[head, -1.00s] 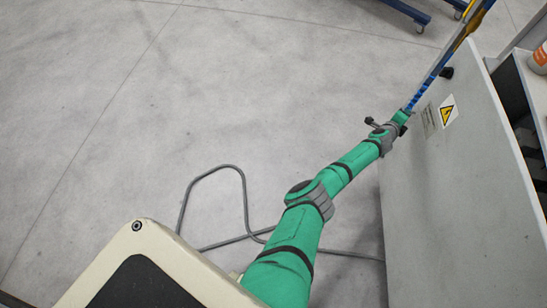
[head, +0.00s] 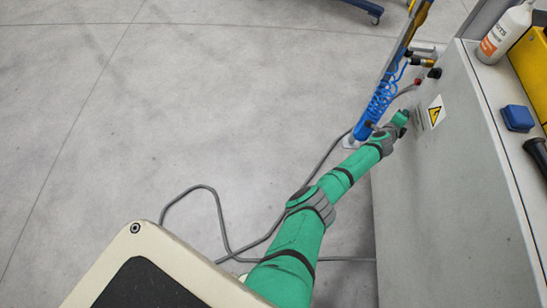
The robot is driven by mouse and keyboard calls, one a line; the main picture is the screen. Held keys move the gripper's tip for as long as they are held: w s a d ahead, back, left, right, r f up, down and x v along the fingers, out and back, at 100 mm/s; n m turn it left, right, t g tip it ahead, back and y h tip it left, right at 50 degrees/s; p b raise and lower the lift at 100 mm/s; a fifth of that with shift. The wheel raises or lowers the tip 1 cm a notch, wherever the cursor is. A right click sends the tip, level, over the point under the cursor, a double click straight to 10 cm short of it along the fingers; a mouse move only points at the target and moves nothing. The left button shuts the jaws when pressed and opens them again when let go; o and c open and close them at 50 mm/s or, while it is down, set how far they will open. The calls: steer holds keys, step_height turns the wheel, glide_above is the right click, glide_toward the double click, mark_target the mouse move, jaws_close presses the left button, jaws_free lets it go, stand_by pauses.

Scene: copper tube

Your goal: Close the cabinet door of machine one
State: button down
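The grey cabinet door (head: 450,200) with a yellow warning label stands upright at the right of the head view. Its top edge lies along the cabinet top (head: 490,120), with no wide dark gap visible between them. From this angle I cannot tell whether it is fully shut. My gripper (head: 403,119), at the end of my green arm, is at the door's face just left of the label. It looks very close to the door, but contact cannot be made out. The fingers are too small and hidden to tell open from shut.
A white bottle (head: 505,34), a blue block (head: 517,118) and a black handle-like part (head: 537,152) are on the cabinet top. A post with a coiled blue hose (head: 382,95) stands beyond my gripper. A grey cable (head: 215,205) lies on the floor; the left floor is clear.

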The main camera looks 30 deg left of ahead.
steer(key=shift+w+d+r, duration=0.1)
steer(key=shift+d+r, duration=0.15)
steer(key=shift+d, duration=0.3)
steer(key=shift+d+r, duration=0.2)
steer(key=shift+d, duration=0.3)
steer(key=shift+a+f, duration=0.1)
steer(key=shift+w+d+r+m+h, duration=0.1)
steer(key=shift+d+r+m+h, duration=0.2)
steer(key=shift+h, duration=0.1)
steer(key=s+a+r, duration=0.1)
steer(key=s+a, duration=0.2)
steer(key=a, duration=0.4)
steer(key=s+a, duration=0.3)
steer(key=a, duration=0.5)
steer(key=shift+s+r+y, duration=0.15)
steer(key=shift+r+y, duration=0.2)
steer(key=shift+y, duration=0.05)
